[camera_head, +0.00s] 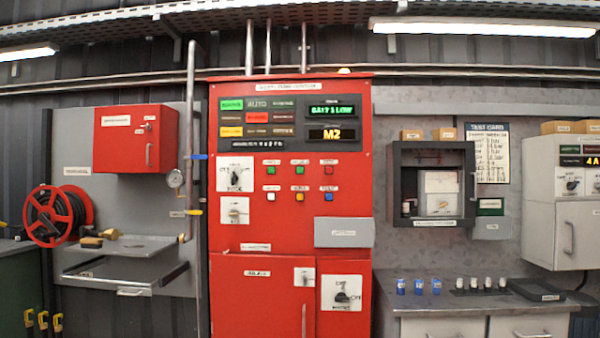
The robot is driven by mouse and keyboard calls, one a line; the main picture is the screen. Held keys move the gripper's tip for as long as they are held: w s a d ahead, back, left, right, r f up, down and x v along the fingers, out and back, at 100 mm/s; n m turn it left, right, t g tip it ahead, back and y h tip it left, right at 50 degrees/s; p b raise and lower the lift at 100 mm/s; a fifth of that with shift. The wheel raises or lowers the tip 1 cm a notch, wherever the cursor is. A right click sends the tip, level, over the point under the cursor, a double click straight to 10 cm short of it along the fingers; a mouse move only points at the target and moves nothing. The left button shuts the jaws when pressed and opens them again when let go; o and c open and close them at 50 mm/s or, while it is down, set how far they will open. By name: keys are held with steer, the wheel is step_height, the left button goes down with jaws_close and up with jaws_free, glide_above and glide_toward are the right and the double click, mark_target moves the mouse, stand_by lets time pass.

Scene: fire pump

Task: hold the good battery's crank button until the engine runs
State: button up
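The red pump controller cabinet (225,285) stands in the middle of the camera_head view. Its green display (331,112) seems to read that battery 1 is low, and the amber display (332,134) reads M2. Below are two rows of small buttons. The upper row has a green button (271,170), another green button (299,170) and a red button (328,170). My gripper is not in view.
Two selector switches (235,174) (234,210) sit left of the buttons; a rotary handle (347,294) is below. Lamps lit on the panel include a red one (257,117). A counter (440,305) stands right, a hose reel (58,215) left. Nothing blocks the cabinet front.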

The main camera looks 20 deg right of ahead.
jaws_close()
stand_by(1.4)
